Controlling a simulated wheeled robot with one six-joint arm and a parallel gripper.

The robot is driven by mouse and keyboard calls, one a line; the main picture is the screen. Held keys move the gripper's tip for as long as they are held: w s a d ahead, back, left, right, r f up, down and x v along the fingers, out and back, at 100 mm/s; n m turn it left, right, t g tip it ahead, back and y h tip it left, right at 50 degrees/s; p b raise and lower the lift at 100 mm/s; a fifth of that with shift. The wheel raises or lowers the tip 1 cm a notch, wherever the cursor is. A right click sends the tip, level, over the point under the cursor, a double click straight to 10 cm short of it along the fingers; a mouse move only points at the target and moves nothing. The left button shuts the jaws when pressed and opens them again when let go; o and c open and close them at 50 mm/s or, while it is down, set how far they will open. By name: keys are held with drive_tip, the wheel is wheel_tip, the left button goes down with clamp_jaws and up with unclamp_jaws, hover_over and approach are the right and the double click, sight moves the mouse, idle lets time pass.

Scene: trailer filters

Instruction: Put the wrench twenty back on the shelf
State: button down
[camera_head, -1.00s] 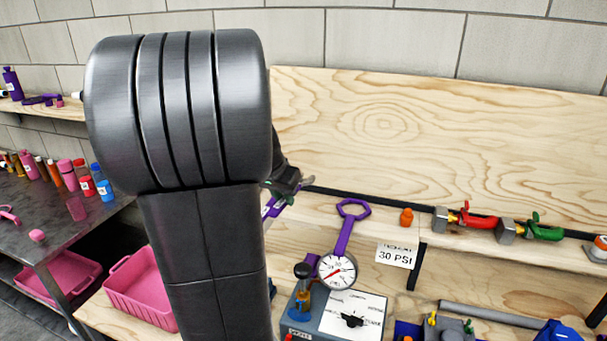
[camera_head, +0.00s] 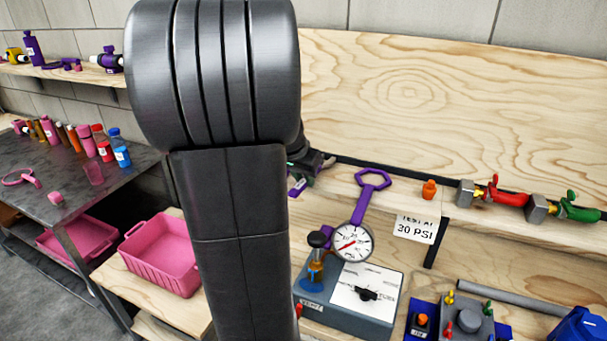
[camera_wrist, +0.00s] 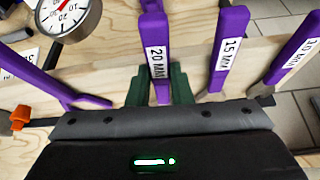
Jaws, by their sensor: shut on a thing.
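In the wrist view my gripper (camera_wrist: 160,92) has its green fingers shut on the purple wrench labelled 20 MM (camera_wrist: 158,55). I cannot tell whether the held wrench touches the shelf. Purple wrenches labelled 15 MM (camera_wrist: 226,50) and 10 MM (camera_wrist: 290,52) are to its right.
An orange fitting (camera_head: 429,190) and red (camera_head: 497,196) and green (camera_head: 568,208) valves line the shelf. A pink bin (camera_head: 160,256) stands left.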

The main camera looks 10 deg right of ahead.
drive_tip(key=shift+s+f+b, duration=0.1)
drive_tip(key=shift+f+b, duration=0.4)
drive_tip(key=shift+f, duration=0.1)
idle(0.3)
